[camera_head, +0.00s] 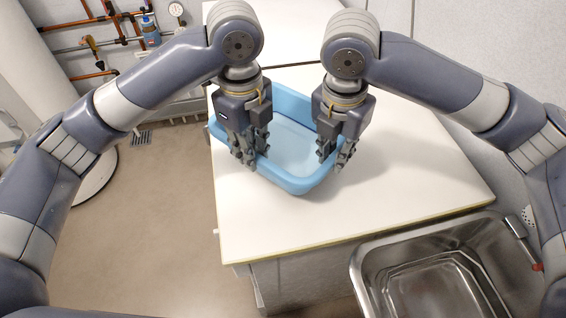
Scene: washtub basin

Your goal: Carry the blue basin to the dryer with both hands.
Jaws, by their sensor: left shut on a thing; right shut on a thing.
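The blue basin (292,184) is an open, rounded tub over the white top. Its near corner points toward me, and it looks empty. My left gripper (243,160) is shut on the basin's left side wall. My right gripper (335,160) is shut on its right side wall. Parts of the rim and the far side are hidden behind my grippers. I cannot tell if the basin's bottom touches the top. No dryer can be clearly made out; a separate white surface (285,30) lies behind the basin.
The white countertop (400,165) is bare to the right of the basin. A steel sink (430,275) lies at the near right. Copper pipes with valves (100,45) and a gauge (176,9) are on the back left wall. The floor (150,230) at left is open.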

